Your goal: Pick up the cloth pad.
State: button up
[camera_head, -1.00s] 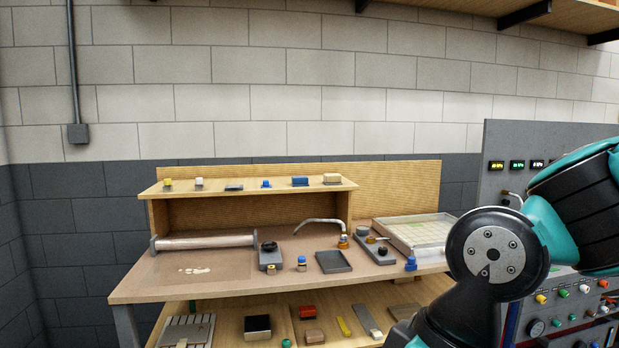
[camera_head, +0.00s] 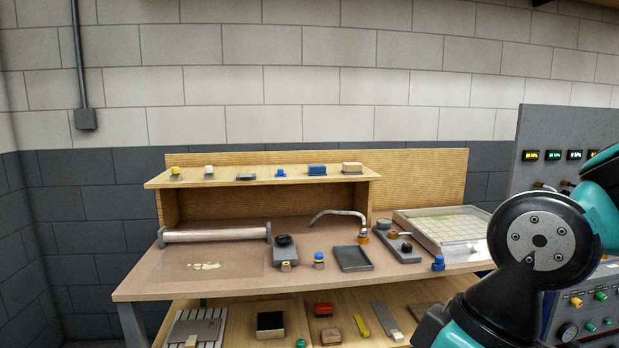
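No object can be told for certain as the cloth pad at this size. Small items stand in a row on the raised wooden shelf (camera_head: 262,181). Among them are a cream block (camera_head: 352,168) at the right end, a blue block (camera_head: 317,169) beside it, and a small whitish piece (camera_head: 209,172) towards the left. On the lower shelf lie a red block (camera_head: 323,309) and a tan block (camera_head: 331,337). Part of my arm shows at the right, in front of the bench's right end. My gripper is out of view.
The brown bench top (camera_head: 225,262) holds a roll (camera_head: 215,235), a dark shallow tray (camera_head: 353,259), small bottles and a framed flat panel (camera_head: 440,228). A grey control panel (camera_head: 560,130) stands at right. The bench top's front left is mostly clear, with a pale patch (camera_head: 204,266).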

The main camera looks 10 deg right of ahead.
aim_at(315, 170)
jog(key=z, duration=0.55)
jog(key=i, duration=0.8)
jog(key=z, duration=0.4)
jog(key=i, duration=0.8)
jog(key=u, duration=0.8)
jog(key=i, duration=0.8)
jog(key=u, duration=0.75)
